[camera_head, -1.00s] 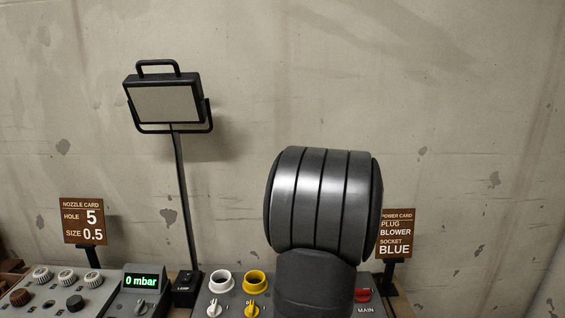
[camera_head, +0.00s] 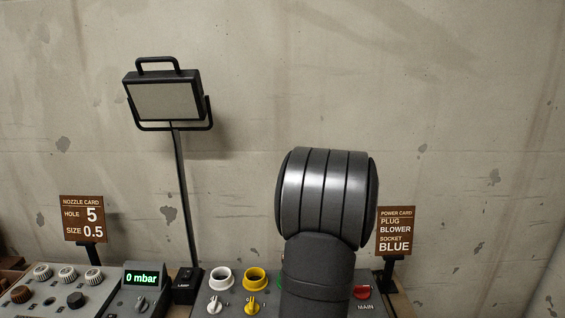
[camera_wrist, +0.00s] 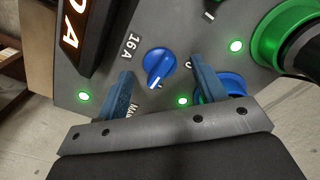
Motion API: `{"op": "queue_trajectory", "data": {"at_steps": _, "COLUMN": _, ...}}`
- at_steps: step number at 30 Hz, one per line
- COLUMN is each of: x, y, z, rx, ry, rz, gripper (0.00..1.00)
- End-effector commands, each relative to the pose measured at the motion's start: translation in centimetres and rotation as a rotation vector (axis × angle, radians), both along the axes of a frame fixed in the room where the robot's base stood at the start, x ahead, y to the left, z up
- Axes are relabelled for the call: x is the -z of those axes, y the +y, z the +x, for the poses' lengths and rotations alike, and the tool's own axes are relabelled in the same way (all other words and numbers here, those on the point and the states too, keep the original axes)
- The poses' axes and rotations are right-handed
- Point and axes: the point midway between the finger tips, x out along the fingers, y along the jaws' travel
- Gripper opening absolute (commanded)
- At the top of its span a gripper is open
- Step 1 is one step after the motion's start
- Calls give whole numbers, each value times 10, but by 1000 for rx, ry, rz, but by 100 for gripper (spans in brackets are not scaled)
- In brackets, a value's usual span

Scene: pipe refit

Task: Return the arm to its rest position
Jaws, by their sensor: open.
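My gripper (camera_wrist: 160,70) shows in the wrist view with its two blue fingers apart and nothing held between them. Beyond the fingers is a grey panel with a blue knob (camera_wrist: 159,63), which appears between the fingertips. I cannot tell the exact gap to it. A blue socket (camera_wrist: 233,84) is partly hidden behind the right finger. In the head view my dark arm rises in front of the panel and the gripper is hidden.
A green socket (camera_wrist: 262,42) has a dark plug in it. White (camera_head: 221,277) and yellow (camera_head: 255,278) sockets, a red switch (camera_head: 362,292), a lamp (camera_head: 165,101), a power card (camera_head: 396,231) and a nozzle card (camera_head: 82,219) stand near my arm.

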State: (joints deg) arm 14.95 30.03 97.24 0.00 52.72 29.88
Motion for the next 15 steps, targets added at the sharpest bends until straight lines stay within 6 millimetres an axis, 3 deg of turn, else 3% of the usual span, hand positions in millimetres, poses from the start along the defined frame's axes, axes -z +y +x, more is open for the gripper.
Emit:
{"op": "queue_trajectory", "data": {"at_steps": 8, "x": -1, "y": 0, "z": 0, "rx": -66, "ry": 0, "rz": 0, "gripper": 64}}
{"op": "queue_trajectory", "data": {"at_steps": 15, "x": -35, "y": -2, "z": 5, "rx": -247, "ry": -5, "rz": -2, "gripper": 64}}
